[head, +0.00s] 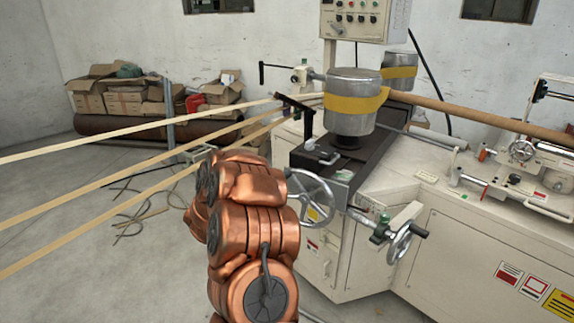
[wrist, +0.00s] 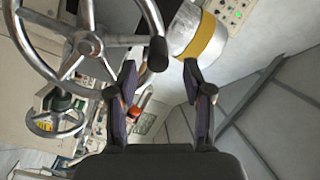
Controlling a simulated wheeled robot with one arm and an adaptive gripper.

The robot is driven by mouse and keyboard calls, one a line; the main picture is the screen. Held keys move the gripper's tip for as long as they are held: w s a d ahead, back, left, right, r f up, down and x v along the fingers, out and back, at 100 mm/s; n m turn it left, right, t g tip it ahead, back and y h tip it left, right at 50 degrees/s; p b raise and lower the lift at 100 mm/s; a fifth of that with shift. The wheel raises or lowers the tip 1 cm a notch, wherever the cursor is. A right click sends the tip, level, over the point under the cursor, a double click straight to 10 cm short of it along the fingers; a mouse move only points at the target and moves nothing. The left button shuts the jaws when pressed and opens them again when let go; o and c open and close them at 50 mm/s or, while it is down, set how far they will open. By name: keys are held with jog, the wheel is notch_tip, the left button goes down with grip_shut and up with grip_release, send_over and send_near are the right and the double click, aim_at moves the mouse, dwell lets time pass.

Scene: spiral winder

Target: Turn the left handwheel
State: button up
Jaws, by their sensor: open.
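The left handwheel (head: 311,196) is a silver spoked wheel on the near side of the machine; my arm covers its left edge in the head view. In the wrist view the handwheel (wrist: 88,43) is large at the upper left, with a dark handle (wrist: 157,53) on its rim. My gripper (wrist: 160,76) is open, its two dark fingers apart. The handle shows in the gap just beyond the fingertips; nothing is clearly held, and I cannot tell the exact depth. In the head view my gripper is hidden behind my copper-coloured arm.
A second handwheel (head: 402,243) stands to the right on a shaft, and shows small in the wrist view (wrist: 55,123). A silver cylinder with a yellow band (head: 352,103) stands above on the machine. Tan strips (head: 110,182) run in from the left.

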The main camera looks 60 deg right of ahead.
aim_at(289, 172)
jog(key=shift+s+d+p, duration=0.1)
jog(key=shift+d+p, duration=0.85)
jog(key=shift+d, duration=3)
jog(key=shift+c, duration=0.4)
grip_shut()
